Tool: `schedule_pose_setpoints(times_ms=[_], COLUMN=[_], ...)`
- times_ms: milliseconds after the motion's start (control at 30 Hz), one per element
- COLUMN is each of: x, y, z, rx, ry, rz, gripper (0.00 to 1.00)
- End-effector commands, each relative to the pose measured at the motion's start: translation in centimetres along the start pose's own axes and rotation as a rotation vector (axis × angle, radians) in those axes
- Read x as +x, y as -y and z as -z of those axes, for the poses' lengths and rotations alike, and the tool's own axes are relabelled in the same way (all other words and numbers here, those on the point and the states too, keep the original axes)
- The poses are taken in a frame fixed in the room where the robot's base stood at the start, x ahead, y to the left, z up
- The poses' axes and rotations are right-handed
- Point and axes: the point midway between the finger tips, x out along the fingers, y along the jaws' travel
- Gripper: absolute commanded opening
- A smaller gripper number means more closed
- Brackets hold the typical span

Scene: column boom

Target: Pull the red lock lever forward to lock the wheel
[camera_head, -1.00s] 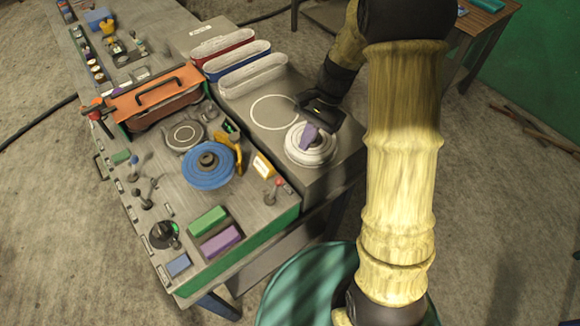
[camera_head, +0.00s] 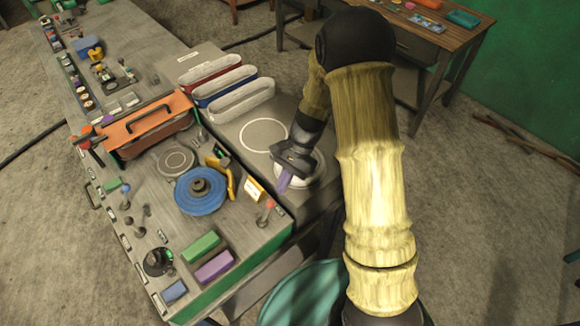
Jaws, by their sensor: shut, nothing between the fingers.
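A small lever with a red knob (camera_head: 268,207) stands at the right front edge of the workbench, right of the blue wheel (camera_head: 202,192). A second red-ended handle (camera_head: 83,136) sticks out at the left of the orange cover. I cannot tell from the picture alone which is the lock lever. My gripper (camera_head: 284,183), dark with purple fingertips, is shut and empty. It hangs over the near-left part of the white round plate (camera_head: 318,177), up and to the right of the red knob, apart from it. The gripper partly hides the plate.
A yellow hooked piece (camera_head: 228,180) and a yellow-and-white block (camera_head: 255,190) sit between wheel and plate. The orange cover (camera_head: 150,125) with a black handle lies behind. Green (camera_head: 201,246) and purple (camera_head: 214,266) blocks lie at the front. A wooden table (camera_head: 440,45) stands behind right.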

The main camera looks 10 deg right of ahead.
Motion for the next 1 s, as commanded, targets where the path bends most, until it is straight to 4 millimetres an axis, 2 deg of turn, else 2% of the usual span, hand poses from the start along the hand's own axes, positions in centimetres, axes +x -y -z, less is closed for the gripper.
schedule_pose_setpoints(times_ms=[133, 300, 733, 1000], x=[1.9, 2.7, 2.6, 1.8], y=[-0.1, -0.1, -0.1, 0.2], z=[0.0, 0.1, 0.3, 1.0], rx=[0.004, 0.003, 0.005, 0.023], ry=[0.002, -0.001, -0.006, -0.039], rz=[0.000, 0.003, 0.003, 0.006], gripper=[0.00, 0.00, 0.00, 0.00])
